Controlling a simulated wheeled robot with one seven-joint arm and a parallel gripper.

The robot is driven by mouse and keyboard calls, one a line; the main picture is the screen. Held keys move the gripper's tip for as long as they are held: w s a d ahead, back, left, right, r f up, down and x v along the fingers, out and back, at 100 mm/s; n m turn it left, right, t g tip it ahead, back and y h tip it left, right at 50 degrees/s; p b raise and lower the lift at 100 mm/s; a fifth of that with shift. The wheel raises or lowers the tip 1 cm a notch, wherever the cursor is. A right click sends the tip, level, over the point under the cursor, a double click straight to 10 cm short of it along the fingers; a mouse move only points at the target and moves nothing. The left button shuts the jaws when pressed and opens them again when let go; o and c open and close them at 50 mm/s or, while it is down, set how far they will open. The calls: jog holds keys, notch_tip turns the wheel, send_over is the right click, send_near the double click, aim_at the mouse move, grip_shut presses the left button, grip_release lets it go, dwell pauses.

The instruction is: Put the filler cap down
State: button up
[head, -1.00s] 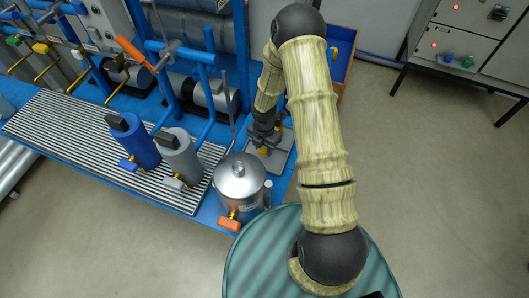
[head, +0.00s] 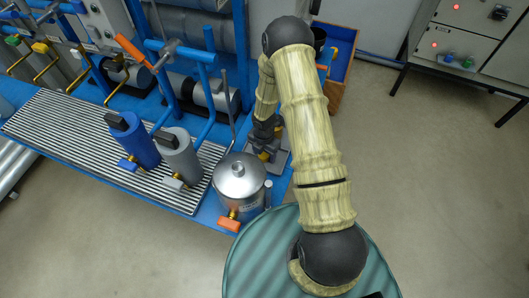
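My gripper (head: 264,148) is at the end of my downward-bent forearm, low over a small grey tray (head: 283,158) at the right end of the blue bench. A small yellow, brass-like piece (head: 264,156) shows at the fingertips; it may be the filler cap, but it is too small to tell. I cannot tell whether the fingers are closed on it or whether it touches the tray. My arm hides part of the tray and the gripper's far side.
A silver tank (head: 239,184) with an orange-handled valve (head: 229,224) stands close left of the tray. Blue (head: 140,142) and grey (head: 181,157) cylinders stand on the ribbed grating (head: 70,140). A blue-and-orange bin (head: 345,60) is behind my arm. Open floor lies right.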

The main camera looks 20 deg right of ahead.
notch_tip(320, 180, up, 12)
jog(key=p, duration=0.1)
jog(key=shift+r, duration=0.15)
dwell(0.5)
jog(key=shift+r, duration=0.1)
notch_tip(320, 180, up, 12)
jog(key=m+t, duration=0.1)
jog(key=m, duration=1.1)
send_over(264, 154)
jog(key=s, duration=0.6)
jog(key=s+r+m+t, duration=0.1)
jog(key=s+r+m, duration=0.7)
jog(key=m, duration=0.6)
jog(key=shift+s+t, duration=0.15)
jog(key=shift+t, duration=0.15)
jog(key=shift+p, duration=0.3)
jog(key=w+p+v, duration=0.1)
jog(key=p+v, duration=0.6)
jog(key=shift+w+r+p, duration=0.3)
jog(key=shift+r+p, duration=0.1)
jog(key=shift+r, duration=0.15)
